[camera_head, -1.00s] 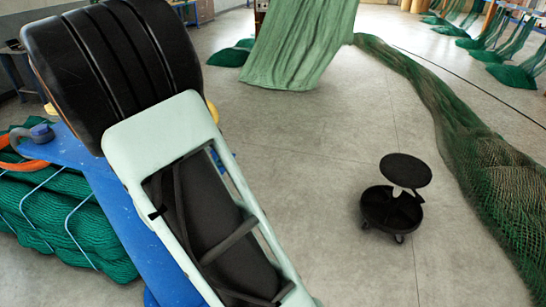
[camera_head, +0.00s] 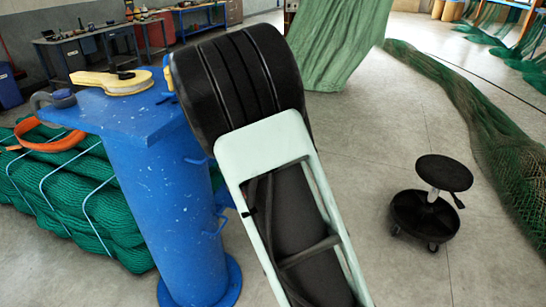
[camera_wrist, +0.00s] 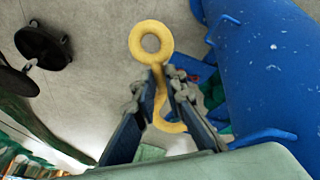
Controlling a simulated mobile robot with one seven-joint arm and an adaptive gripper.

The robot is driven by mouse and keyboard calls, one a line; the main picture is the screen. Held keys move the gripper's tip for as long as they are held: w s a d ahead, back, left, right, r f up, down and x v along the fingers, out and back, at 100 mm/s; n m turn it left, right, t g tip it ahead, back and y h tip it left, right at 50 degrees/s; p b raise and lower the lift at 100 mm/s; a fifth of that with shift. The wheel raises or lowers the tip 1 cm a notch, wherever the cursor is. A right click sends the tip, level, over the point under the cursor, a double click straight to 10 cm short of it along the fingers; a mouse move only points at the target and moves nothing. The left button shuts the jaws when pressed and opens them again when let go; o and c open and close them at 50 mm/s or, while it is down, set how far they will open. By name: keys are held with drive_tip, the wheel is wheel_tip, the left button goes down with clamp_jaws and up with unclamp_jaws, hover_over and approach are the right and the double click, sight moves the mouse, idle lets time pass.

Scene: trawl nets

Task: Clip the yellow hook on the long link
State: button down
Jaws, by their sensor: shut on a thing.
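The yellow hook (camera_wrist: 155,61) shows in the wrist view, with a round eye at its top and a curved lower end between and beyond my fingers. My gripper (camera_wrist: 162,82) is shut on its shank, just below the eye. The hook is in the air beside the blue post (camera_wrist: 262,75). The post also shows in the head view (camera_head: 160,190), where my arm hides my gripper and the hook. Blue lugs stick out from the post's side, one in the wrist view (camera_wrist: 262,138) and one in the head view (camera_head: 214,228). I cannot make out which part is the long link.
Green netting (camera_head: 60,190) is bundled at left. A black wheeled stool (camera_head: 425,212) stands at right. Open floor lies between stool and post.

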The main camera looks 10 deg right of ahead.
drive_tip(key=w+f+t+b, duration=0.3)
drive_tip(key=w+t+b, duration=0.1)
drive_tip(key=w+b, duration=0.45)
drive_tip(key=w+d+r+m+t+h+b, duration=0.1)
drive_tip(key=w+d+m+t+h+b, duration=0.3)
drive_tip(key=b, duration=1.8)
drive_tip(key=w+d+t, duration=0.4)
drive_tip(key=w+d, duration=0.4)
drive_tip(key=w, duration=0.2)
drive_tip(key=shift+d+r+m+h, duration=0.3)
drive_tip(key=shift+h, duration=0.1)
drive_tip(key=shift+a, duration=0.15)
drive_tip(key=w+a+p, duration=0.2)
drive_tip(key=a+p, duration=0.2)
drive_tip(key=a, duration=0.5)
drive_tip(key=shift+a+p, duration=0.35)
drive_tip(key=shift+a, duration=0.05)
